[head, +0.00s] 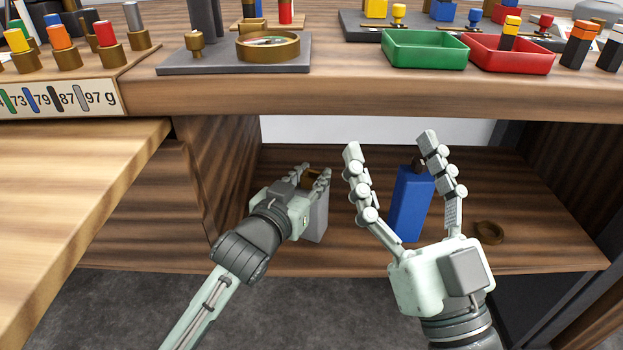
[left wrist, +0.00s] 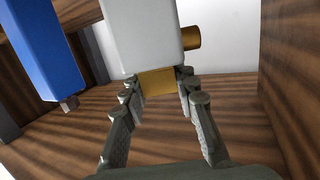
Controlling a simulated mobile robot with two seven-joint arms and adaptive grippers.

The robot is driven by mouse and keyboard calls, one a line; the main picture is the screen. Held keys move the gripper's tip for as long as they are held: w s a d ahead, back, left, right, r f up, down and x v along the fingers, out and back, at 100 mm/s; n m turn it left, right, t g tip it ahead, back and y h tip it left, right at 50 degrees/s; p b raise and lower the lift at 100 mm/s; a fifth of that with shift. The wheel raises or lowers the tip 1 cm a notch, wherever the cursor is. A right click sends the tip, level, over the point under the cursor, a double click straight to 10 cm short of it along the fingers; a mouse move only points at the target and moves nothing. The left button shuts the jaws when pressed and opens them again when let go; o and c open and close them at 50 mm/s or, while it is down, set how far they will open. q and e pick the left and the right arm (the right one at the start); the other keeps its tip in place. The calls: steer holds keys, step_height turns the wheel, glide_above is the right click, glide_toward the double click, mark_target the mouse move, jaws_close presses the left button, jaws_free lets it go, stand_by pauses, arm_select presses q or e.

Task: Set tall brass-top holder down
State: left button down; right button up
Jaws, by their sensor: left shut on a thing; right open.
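The tall brass-top holder is a pale grey block (head: 318,218) with a brass top, upright over the lower shelf at left. My left gripper (head: 314,172) is shut on its brass part. In the left wrist view the fingers (left wrist: 160,100) pinch the brass part (left wrist: 157,82), with the grey body (left wrist: 143,38) beyond and a brass stub (left wrist: 191,37) at its side. My right gripper (head: 390,145) is open and empty, in front of a blue block.
The blue block (head: 410,207) with a dark knob stands on the lower shelf (head: 350,258). A brass ring (head: 488,232) lies to its right. The upper counter (head: 350,100) overhangs with a green tray (head: 424,50) and a red tray (head: 508,56). A wooden side wall (head: 215,170) bounds the left.

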arm_select(q)
steer(key=shift+r, duration=0.1)
steer(key=c, duration=1.2)
jaws_free()
steer(key=p+v, duration=0.1)
steer(key=v, duration=1)
steer(key=s+a+r+t, duration=0.1)
steer(key=s+r+t, duration=0.1)
steer(key=r, duration=0.2)
steer(key=s+r+t, duration=0.2)
steer(key=s+r, duration=0.1)
steer(key=r, duration=0.1)
steer(key=s+a+r+n+t+h, duration=0.1)
steer(key=s+r, duration=0.2)
steer(key=r, duration=0.2)
steer(key=shift+a+t, duration=0.3)
steer(key=shift+t, duration=0.1)
arm_select(e)
steer(key=f, duration=0.1)
steer(key=g, duration=0.1)
steer(key=a+f+g, duration=0.1)
steer(key=shift+w+f, duration=0.3)
steer(key=shift+w, duration=0.1)
